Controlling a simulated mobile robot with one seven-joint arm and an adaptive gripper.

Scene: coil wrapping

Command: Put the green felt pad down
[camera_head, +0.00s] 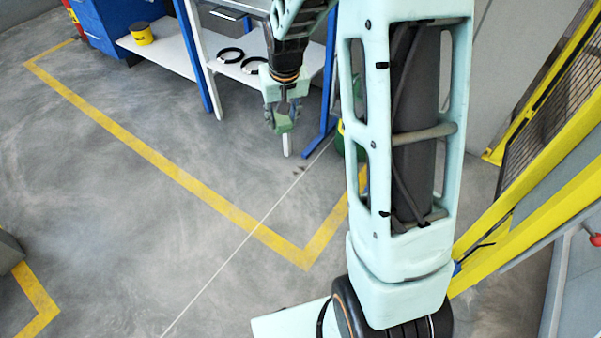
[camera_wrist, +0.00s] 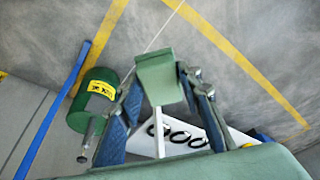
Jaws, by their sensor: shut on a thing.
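My gripper (camera_head: 281,118) hangs in the air in front of the white table, above the grey floor. In the wrist view its two blue-lined fingers (camera_wrist: 163,100) are apart, with the green felt pad (camera_wrist: 160,72) between them near the tips. The pad looks like a dull green block. It is held clear of any surface. In the head view the pad is small and hard to tell from the fingers of similar colour.
Black rings (camera_head: 231,55) lie on the white lower shelf (camera_head: 180,57), with a yellow tin (camera_head: 142,33) at its left. A green cylinder with a yellow label (camera_wrist: 92,100) stands on the floor. A yellow-framed fence (camera_head: 530,130) is at right. Yellow-lined floor (camera_head: 150,190) is clear.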

